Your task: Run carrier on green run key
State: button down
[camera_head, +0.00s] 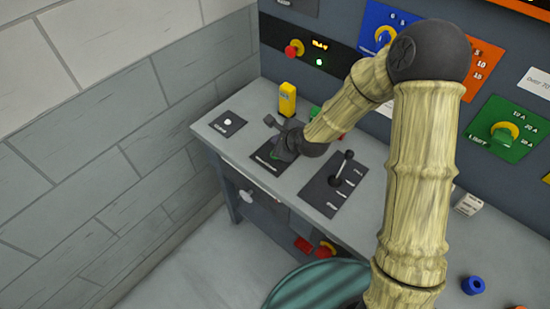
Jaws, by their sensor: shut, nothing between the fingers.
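My gripper (279,152) is shut and empty. It points down at a dark plate (262,160) on the grey control desk, right of the small plate with a white knob. Another green part (315,111) shows behind my arm. No carrier can be made out.
A yellow block (288,99) stands behind the gripper. A lever (345,166) rises from a dark plate to the right. A small plate with a white knob (228,122) is at the left. A panel with a red knob (294,48) and a lit green lamp (319,62) stands behind.

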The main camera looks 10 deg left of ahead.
jog(key=shift+f+b, duration=1.1)
jog(key=shift+f, duration=0.9)
dwell(0.4)
jog(key=shift+f+b, duration=0.3)
jog(key=shift+f, duration=0.05)
jog(key=shift+f+b, duration=0.35)
jog(key=shift+f, duration=0.2)
dwell(1.9)
jog(key=shift+r, duration=0.15)
dwell(2.2)
jog(key=shift+r+p, duration=0.75)
jog(key=shift+r, duration=0.05)
